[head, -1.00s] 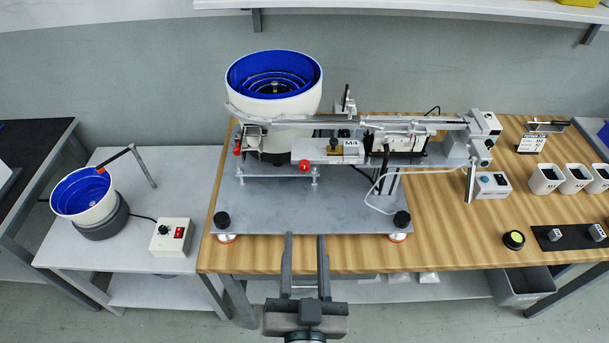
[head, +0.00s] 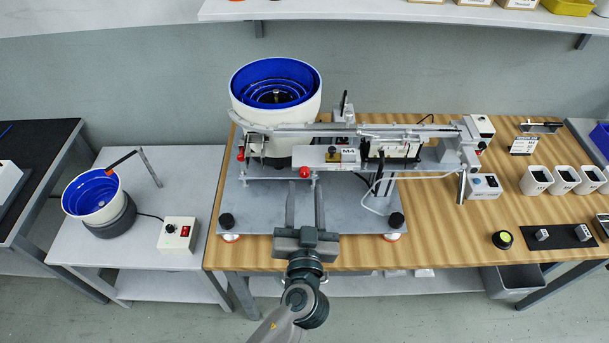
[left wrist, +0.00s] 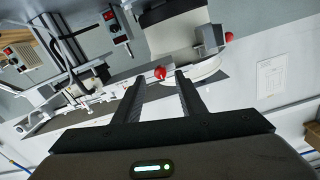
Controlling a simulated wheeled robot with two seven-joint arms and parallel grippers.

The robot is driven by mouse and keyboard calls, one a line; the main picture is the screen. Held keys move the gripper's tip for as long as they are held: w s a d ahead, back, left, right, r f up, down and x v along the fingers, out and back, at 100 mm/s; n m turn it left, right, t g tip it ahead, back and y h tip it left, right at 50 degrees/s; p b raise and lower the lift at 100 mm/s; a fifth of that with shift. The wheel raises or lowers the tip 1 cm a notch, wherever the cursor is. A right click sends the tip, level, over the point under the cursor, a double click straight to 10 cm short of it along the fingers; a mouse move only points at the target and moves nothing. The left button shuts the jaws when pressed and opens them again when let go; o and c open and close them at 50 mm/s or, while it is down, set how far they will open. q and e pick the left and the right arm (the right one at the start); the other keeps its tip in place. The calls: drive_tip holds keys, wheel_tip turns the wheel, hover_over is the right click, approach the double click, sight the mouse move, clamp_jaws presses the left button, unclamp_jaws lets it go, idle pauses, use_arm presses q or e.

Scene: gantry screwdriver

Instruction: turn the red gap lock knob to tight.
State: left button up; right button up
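A round red knob (head: 304,172) sits on the front of the pale block with the M4 label (head: 349,155), below the rail. A second red knob (head: 240,153) is at the left, under the white bowl. My left gripper (head: 305,190) is open over the grey base plate, with its fingertips just short of the front red knob, one to each side of it in the picture. In the left wrist view the front knob (left wrist: 160,73) shows between the open fingertips, and the other red knob (left wrist: 229,37) is farther right. Contact cannot be told. My right gripper is not seen.
The feeder bowl (head: 276,90) stands behind the knobs. The rail (head: 385,128) runs right above the block. Black-topped feet (head: 227,220) stand at the plate's front corners. A switch box (head: 178,235) is on the left side table. The plate's front area is otherwise clear.

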sight(305, 176)
use_arm(q)
drive_tip(key=shift+w+p, duration=0.55)
drive_tip(key=shift+w, duration=1.25)
clamp_jaws()
